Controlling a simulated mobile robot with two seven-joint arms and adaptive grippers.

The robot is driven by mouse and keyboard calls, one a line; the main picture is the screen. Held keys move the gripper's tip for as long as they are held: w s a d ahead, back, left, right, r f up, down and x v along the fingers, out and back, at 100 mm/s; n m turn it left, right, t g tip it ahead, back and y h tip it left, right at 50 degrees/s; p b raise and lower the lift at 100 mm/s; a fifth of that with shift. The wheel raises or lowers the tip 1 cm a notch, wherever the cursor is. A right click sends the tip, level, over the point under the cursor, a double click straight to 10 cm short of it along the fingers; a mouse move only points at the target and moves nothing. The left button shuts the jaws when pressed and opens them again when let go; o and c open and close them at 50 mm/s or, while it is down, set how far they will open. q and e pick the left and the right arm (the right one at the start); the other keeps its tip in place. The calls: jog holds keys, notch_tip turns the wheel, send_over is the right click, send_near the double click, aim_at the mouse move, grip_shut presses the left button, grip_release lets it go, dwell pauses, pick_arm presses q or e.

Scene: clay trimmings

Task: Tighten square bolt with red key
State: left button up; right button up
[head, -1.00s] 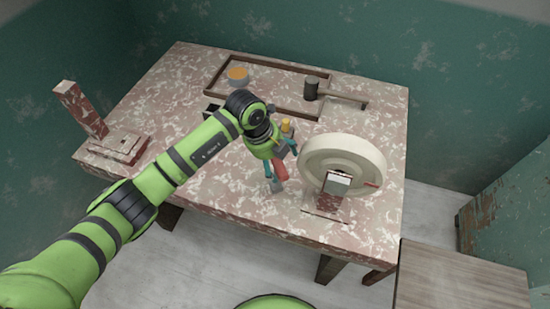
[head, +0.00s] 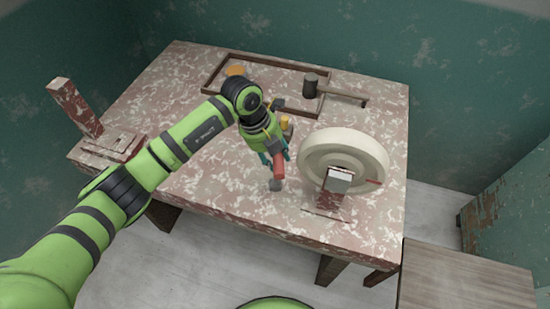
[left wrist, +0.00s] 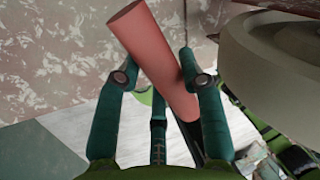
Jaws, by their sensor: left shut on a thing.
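My left gripper (head: 277,156) is shut on the red key (head: 279,170), over the table in front of and left of the pale wheel. The key's red handle points down in the head view, with a grey part (head: 275,185) at its lower end. In the left wrist view the thick red handle (left wrist: 155,55) lies slanted between the teal fingers of the left gripper (left wrist: 163,78). A dark part of the key shows behind the fingers. I cannot make out the square bolt. My right gripper is not in view.
The pale wheel (head: 325,150) stands close right of the gripper on a mottled stand (head: 327,203). A hammer (head: 335,88) and a wooden tray frame (head: 212,75) lie at the back of the table (head: 240,200). A mottled post (head: 75,105) stands left.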

pick_arm(q)
jog(key=shift+s+f, duration=0.1)
jog(key=shift+f, duration=0.05)
jog(key=shift+f+m+g+b, duration=0.2)
jog(key=shift+m+g+b, duration=0.1)
jog(key=shift+m+b, duration=1.15)
jog(key=shift+m, duration=0.05)
jog(key=shift+r+m+g, duration=0.15)
jog(key=shift+m+g, duration=0.15)
jog(key=shift+m, duration=0.1)
jog(key=shift+s, duration=0.1)
